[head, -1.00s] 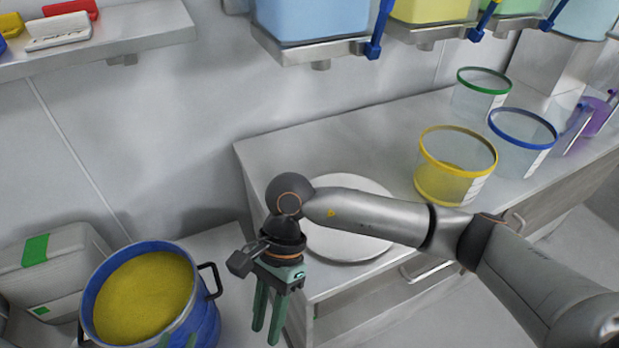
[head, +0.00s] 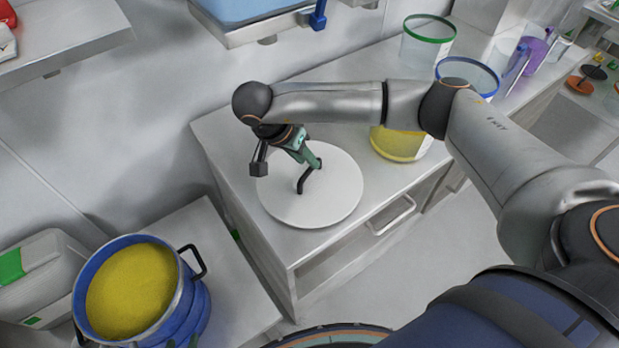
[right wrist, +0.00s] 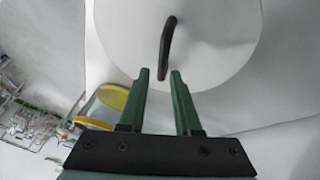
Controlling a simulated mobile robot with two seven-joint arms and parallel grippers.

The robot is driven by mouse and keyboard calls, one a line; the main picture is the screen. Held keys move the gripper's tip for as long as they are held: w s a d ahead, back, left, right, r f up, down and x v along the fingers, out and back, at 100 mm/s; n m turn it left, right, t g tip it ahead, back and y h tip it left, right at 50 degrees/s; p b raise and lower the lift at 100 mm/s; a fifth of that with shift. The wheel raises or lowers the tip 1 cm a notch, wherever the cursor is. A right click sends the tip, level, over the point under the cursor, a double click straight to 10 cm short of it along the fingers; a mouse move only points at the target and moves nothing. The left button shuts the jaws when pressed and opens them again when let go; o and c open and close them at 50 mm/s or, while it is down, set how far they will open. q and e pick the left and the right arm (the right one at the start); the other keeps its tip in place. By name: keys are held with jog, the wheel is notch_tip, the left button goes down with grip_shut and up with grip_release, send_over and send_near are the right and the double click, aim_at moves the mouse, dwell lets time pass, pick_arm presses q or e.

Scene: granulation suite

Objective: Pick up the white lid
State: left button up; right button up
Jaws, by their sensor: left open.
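The white lid (head: 335,205) is a round flat disc with a black bar handle (head: 302,184). It lies on the metal counter. My right gripper (head: 314,163) is above the lid, its green fingers pointing down near the handle.
A blue pot (head: 165,328) of yellow powder stands on a lower surface at left. A yellow-rimmed tub (head: 400,143), a blue-rimmed tub (head: 468,72) and a green-rimmed tub (head: 428,40) stand behind the lid. A shelf (head: 75,35) juts out upper left.

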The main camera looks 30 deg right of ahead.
aim_at(299, 196)
jog(key=shift+p+x, duration=0.45)
jog(key=shift+x, duration=2.3)
jog(key=shift+w, duration=0.15)
grip_shut()
